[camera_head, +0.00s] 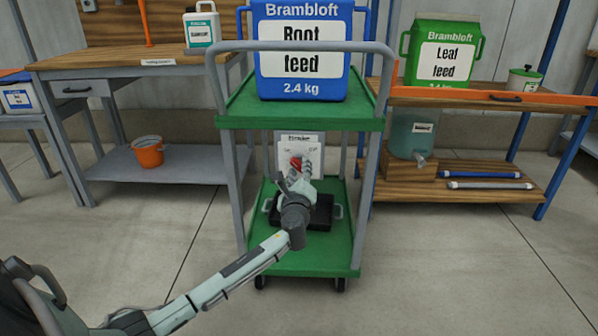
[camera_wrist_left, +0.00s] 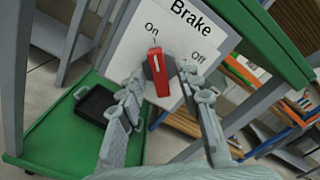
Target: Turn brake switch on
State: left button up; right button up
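The white brake panel (camera_head: 286,153) stands upright between the cart's shelves in the head view. In the left wrist view the panel (camera_wrist_left: 123,50) reads Brake, with On at left and Off at right. Its red switch lever (camera_wrist_left: 157,72) has its upper end just below the word On; it also shows in the head view (camera_head: 296,162). My left gripper (camera_head: 297,176) is in front of the panel. In the left wrist view its fingers (camera_wrist_left: 160,84) are apart, one on each side of the lever; contact is unclear. My right gripper is out of view.
The green cart (camera_head: 310,265) carries a blue Root feed jug (camera_head: 303,85) on top and a black tray (camera_head: 320,212) below. Grey cart posts flank my arm. Workbenches (camera_head: 160,62) stand to both sides. The floor in front is clear.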

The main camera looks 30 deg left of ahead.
pick_arm(q)
jog(key=v, duration=1.2)
jog(key=s+f+n+g+h+p, duration=0.2)
jog(key=s+f+n+g+p, duration=0.15)
jog(key=s+f+n, duration=0.45)
jog(key=s+d+f+n+g+h+p, duration=0.1)
jog(key=s+d+f+n+g+h, duration=0.2)
jog(key=s+f, duration=0.4)
jog(key=s+d+f+n+g+h+p, duration=0.1)
jog(key=s+d+f+n+g+h, duration=0.2)
jog(key=s, duration=0.9)
jog(key=d+f+n+g, duration=0.2)
jog(key=d+f+n, duration=0.1)
jog(key=f+n, duration=0.1)
jog(key=shift+s+d+f+n, duration=0.25)
jog(key=shift+f+n, duration=0.1)
jog(key=shift+n, duration=0.15)
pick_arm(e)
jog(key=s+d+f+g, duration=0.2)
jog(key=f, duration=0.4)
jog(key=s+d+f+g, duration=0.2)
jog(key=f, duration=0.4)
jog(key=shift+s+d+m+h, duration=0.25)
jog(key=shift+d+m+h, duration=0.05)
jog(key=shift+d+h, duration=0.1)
